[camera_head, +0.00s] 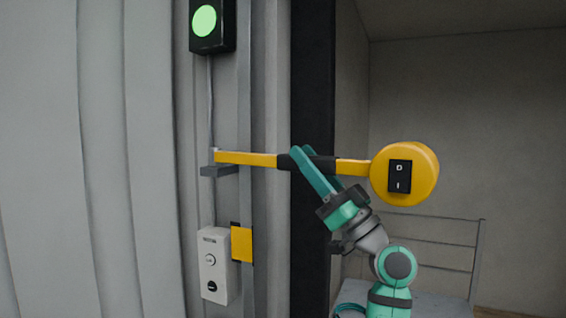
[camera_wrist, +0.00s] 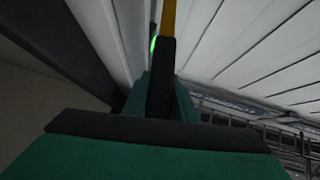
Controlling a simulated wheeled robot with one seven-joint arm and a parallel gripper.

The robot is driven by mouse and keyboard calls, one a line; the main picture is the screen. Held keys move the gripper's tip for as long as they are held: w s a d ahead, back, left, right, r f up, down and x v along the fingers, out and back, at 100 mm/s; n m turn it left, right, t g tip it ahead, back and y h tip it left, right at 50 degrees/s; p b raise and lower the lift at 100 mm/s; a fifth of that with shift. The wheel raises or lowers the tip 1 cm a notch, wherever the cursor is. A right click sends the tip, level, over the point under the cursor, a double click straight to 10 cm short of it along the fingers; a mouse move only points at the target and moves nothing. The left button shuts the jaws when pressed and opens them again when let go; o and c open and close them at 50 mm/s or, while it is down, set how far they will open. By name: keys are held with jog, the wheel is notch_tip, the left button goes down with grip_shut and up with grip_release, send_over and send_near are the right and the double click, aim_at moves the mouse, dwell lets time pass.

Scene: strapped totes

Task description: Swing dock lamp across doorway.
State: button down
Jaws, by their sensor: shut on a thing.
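The dock lamp (camera_head: 404,174) has a round yellow head with a black switch plate marked D and I. It sits at the right end of a yellow arm (camera_head: 250,159), which reaches from a grey wall bracket (camera_head: 219,170) across the dark door edge to the doorway. My gripper (camera_head: 303,158) is shut on the black grip section in the middle of the lamp arm. In the wrist view the black grip (camera_wrist: 161,80) stands between my teal fingers, with yellow arm beyond it. The fingers hide part of the grip.
A green signal light (camera_head: 205,21) is on the wall above the bracket. A white control box (camera_head: 213,265) and a yellow plate (camera_head: 242,243) are below it. The doorway (camera_head: 470,110) opens at right, with a grey rail (camera_head: 440,243) low inside.

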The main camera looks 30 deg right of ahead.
jog(key=shift+w+d+n+g+y, duration=0.35)
jog(key=shift+d+y, duration=0.35)
jog(key=shift+d, duration=0.1)
jog(key=shift+w+d+n+g+y, duration=0.3)
jog(key=shift+w+d+g+y, duration=0.1)
jog(key=shift+d+y, duration=0.35)
jog(key=shift+w+d+n+g+y, duration=0.35)
jog(key=shift+d+y, duration=0.3)
jog(key=shift+d, duration=0.15)
jog(key=c, duration=1.4)
grip_release()
jog(key=shift+w+d, duration=0.1)
jog(key=shift+d, duration=0.05)
jog(key=shift+c, duration=0.2)
jog(key=v, duration=1)
jog(key=shift+s+f, duration=0.25)
jog(key=shift+f, duration=0.05)
